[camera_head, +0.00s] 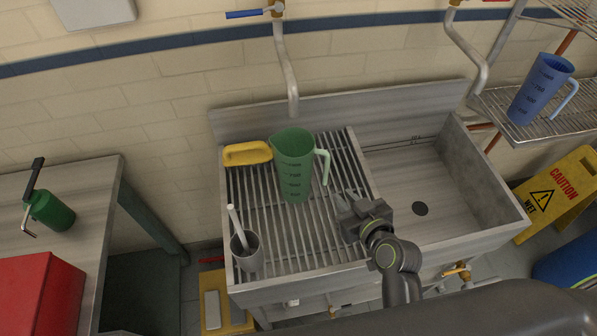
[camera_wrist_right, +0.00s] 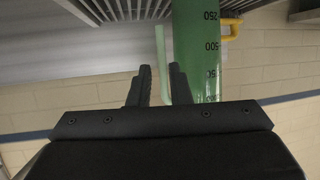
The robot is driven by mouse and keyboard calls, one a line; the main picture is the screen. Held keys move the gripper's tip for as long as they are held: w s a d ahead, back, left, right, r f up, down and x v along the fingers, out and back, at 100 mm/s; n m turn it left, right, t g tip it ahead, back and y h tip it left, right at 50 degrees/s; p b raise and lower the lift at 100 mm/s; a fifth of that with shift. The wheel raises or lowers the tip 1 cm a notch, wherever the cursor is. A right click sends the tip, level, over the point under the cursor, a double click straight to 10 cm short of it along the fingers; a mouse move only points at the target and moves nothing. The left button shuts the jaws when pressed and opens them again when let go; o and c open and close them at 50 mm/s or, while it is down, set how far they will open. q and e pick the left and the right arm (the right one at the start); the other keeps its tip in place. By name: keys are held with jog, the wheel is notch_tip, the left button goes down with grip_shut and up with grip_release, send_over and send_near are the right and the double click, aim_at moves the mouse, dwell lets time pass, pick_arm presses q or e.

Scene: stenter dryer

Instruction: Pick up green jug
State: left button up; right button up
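The green jug (camera_head: 294,165) stands upright on the slatted drainboard (camera_head: 255,200) of the sink, its handle (camera_head: 325,166) on the right side. My right gripper (camera_head: 347,203) is to the right of the jug and nearer to me, its tips close to the handle. In the right wrist view the gripper (camera_wrist_right: 157,85) is open. The handle (camera_wrist_right: 160,60) lines up with the gap between its fingers, with the jug body (camera_wrist_right: 197,50) beside it. I cannot tell whether the handle lies inside the fingers. My left gripper is not in view.
A yellow object (camera_head: 247,153) lies left of the jug, and a grey cup (camera_head: 246,252) stands at the drainboard's front left. The sink basin (camera_head: 430,180) on the right is empty. A blue jug (camera_head: 541,90) stands on a wire shelf. A tap pipe (camera_head: 287,70) hangs behind.

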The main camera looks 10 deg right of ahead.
aim_at(326, 179)
jog(key=b+x, duration=0.3)
jog(key=x, duration=0.3)
jog(key=b+x, duration=0.3)
jog(key=x, duration=0.3)
jog(key=shift+w+a+f, duration=0.15)
jog(key=shift+w+f, duration=0.05)
jog(key=shift+f, duration=0.15)
jog(key=shift+w, duration=0.1)
jog(key=shift+r, duration=0.1)
grip_shut()
